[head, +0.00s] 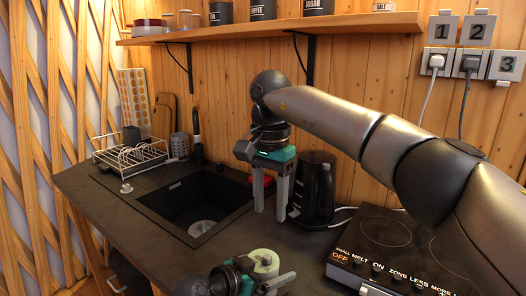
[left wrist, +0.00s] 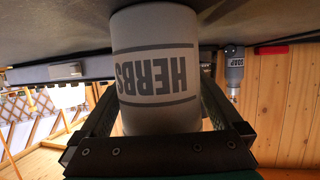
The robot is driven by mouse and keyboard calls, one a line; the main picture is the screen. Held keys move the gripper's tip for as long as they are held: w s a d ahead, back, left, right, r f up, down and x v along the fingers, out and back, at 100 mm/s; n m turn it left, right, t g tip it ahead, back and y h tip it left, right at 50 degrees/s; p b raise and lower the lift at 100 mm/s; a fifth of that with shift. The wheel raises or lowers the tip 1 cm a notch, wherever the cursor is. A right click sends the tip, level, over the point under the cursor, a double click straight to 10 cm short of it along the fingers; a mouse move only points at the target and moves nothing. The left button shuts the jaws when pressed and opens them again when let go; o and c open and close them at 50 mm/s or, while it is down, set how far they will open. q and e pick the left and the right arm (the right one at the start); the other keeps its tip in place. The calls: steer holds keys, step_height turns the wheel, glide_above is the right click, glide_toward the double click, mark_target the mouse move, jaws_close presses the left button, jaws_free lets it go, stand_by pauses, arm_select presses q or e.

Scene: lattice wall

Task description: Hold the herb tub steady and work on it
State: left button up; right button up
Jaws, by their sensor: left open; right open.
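The herb tub (left wrist: 155,60), a white cylinder with a grey HERBS label, stands on the dark counter and appears upside down in the left wrist view. In the head view its pale green round top (head: 264,261) shows at the bottom. My left gripper (head: 272,279) is open, with its fingers (left wrist: 160,100) on both sides of the tub; I cannot tell whether they touch it. My right gripper (head: 270,205) is open and empty, pointing down over the counter between the sink and the kettle, farther back than the tub.
A black kettle (head: 318,190) stands just right of my right gripper. The sink (head: 160,200) is at the left, with a dish rack (head: 128,155) behind it. A cooktop (head: 385,228) is at the right. A soap bottle (left wrist: 235,72) shows in the left wrist view. A shelf (head: 350,25) hangs above.

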mark_target(257, 268)
stand_by(0.4)
arm_select(q)
steer(key=shift+r+p+v, duration=0.25)
steer(key=shift+p+v, duration=0.65)
steer(key=shift+v, duration=0.45)
steer(key=shift+r+p+v, duration=0.25)
steer(key=shift+p+v, duration=0.6)
steer(key=shift+v, duration=0.45)
steer(key=shift+w, duration=0.1)
